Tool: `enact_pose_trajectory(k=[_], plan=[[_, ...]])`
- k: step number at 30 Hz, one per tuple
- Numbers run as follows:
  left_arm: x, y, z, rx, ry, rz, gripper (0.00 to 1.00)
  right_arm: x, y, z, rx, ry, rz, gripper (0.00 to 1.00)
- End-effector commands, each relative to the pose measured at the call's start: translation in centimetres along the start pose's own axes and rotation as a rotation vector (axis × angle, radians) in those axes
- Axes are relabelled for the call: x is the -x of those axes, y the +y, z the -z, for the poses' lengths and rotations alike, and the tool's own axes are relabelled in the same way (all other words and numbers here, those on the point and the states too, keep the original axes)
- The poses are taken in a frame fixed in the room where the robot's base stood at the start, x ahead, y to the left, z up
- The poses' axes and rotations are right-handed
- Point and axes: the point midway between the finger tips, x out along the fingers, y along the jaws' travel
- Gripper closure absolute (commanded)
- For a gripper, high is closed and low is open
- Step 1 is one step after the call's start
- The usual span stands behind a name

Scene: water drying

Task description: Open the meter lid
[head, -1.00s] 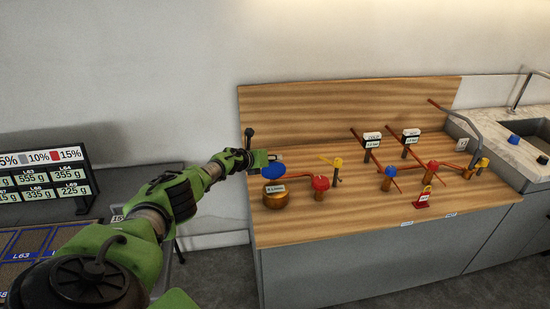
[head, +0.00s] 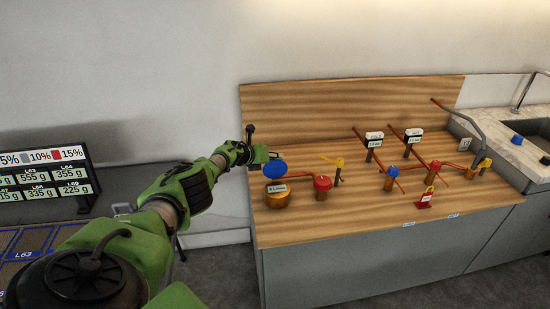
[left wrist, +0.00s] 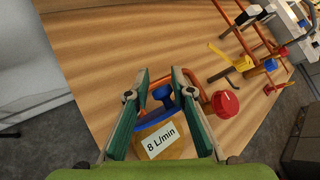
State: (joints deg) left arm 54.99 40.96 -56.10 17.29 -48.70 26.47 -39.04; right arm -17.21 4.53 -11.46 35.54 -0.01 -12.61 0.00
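The meter (head: 277,198) is a short brass-coloured cylinder with a white label, at the left end of the wooden counter. Its blue lid (head: 275,168) shows as a raised blue disc above the body. In the left wrist view the blue lid (left wrist: 157,117) has a knob between my fingers, with the label (left wrist: 162,142) reading 8 L/min below it. My left gripper (head: 268,156) is at the lid's upper left edge. In the wrist view its two green fingers (left wrist: 160,78) stand apart on either side of the knob; contact is unclear. My right gripper is not in view.
A red valve knob (head: 322,183) stands just right of the meter, with a yellow-handled valve (head: 339,164) behind it. Copper pipes, gauges and a blue valve (head: 391,170) lie further right. A sink (head: 535,135) is at the far right. The counter front is clear.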

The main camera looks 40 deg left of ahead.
Motion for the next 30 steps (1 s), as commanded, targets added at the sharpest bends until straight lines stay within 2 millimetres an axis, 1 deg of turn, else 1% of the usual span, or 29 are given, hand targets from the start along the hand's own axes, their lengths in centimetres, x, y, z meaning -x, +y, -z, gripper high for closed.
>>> enact_pose_trajectory(k=[1, 15, 20, 25, 30], plan=[[0.0, 0.7, 0.6, -0.005, 0.009, -0.011, 0.66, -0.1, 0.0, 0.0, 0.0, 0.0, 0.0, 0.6], [0.0, 0.1, 0.3, -0.001, 0.004, -0.002, 0.66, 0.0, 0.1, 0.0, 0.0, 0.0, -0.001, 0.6], [0.0, 0.1, 0.2, -0.001, 0.003, -0.001, 0.66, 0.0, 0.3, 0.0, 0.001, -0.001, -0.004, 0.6], [0.5, 0.3, -0.1, -0.005, 0.001, -0.003, 0.66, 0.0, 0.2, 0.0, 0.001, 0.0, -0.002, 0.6], [1.3, 0.3, -0.2, -0.005, 0.001, -0.004, 0.66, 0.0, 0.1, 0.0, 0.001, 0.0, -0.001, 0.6]])
